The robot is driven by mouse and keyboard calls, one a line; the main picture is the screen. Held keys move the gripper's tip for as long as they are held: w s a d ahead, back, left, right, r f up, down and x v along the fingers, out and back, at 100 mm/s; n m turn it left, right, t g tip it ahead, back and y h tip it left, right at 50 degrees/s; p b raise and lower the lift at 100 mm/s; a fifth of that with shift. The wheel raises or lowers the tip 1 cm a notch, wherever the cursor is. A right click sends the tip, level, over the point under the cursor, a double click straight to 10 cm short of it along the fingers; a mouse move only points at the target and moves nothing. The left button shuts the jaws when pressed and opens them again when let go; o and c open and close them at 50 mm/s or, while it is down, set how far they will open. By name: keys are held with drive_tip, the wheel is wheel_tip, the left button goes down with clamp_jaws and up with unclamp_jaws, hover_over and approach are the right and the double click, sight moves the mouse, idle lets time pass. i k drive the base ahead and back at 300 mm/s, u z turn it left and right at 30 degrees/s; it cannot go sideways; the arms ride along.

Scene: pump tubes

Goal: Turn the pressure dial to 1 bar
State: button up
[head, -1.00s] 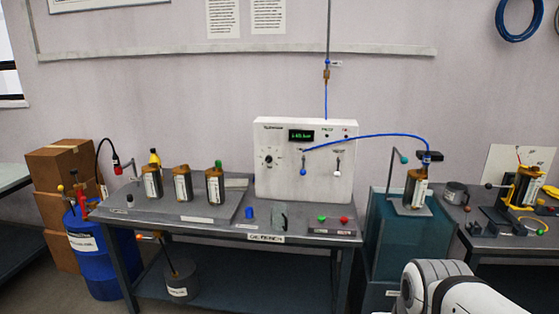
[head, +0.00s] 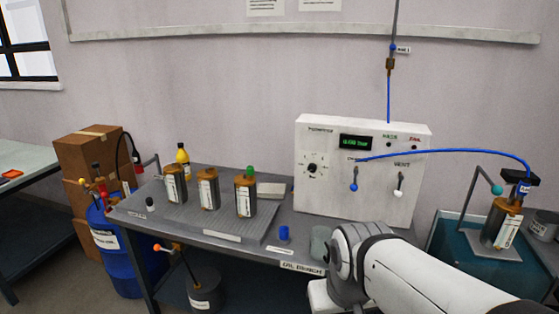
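The pressure dial (head: 312,168) is a small black knob with marks around it, on the left of the white panel box (head: 364,195). A green-lit display (head: 355,142) sits above and right of the dial; its digits are too small to read surely. Below the display are a blue-tipped lever (head: 353,187) and a white-tipped lever (head: 399,192). My white arm reaches in from the lower right, its visible end in front of the bench's front edge, below the panel and apart from the dial. My gripper's fingers cannot be made out.
On the bench (head: 185,230), a grey tray (head: 225,228) holds several brown-and-black cylinders. A blue cap (head: 284,233) lies right of the tray. A blue hose (head: 450,150) arches from the panel to a pump unit (head: 497,225) over a teal tank (head: 450,240). A blue barrel (head: 125,255) stands left.

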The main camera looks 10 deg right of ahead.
sight(312, 168)
drive_tip(key=z, duration=0.15)
drive_tip(key=i, duration=0.9)
drive_tip(key=z, duration=0.55)
drive_tip(key=k, duration=0.9)
drive_tip(key=z, duration=0.15)
drive_tip(key=i, duration=0.95)
drive_tip(key=u, duration=0.1)
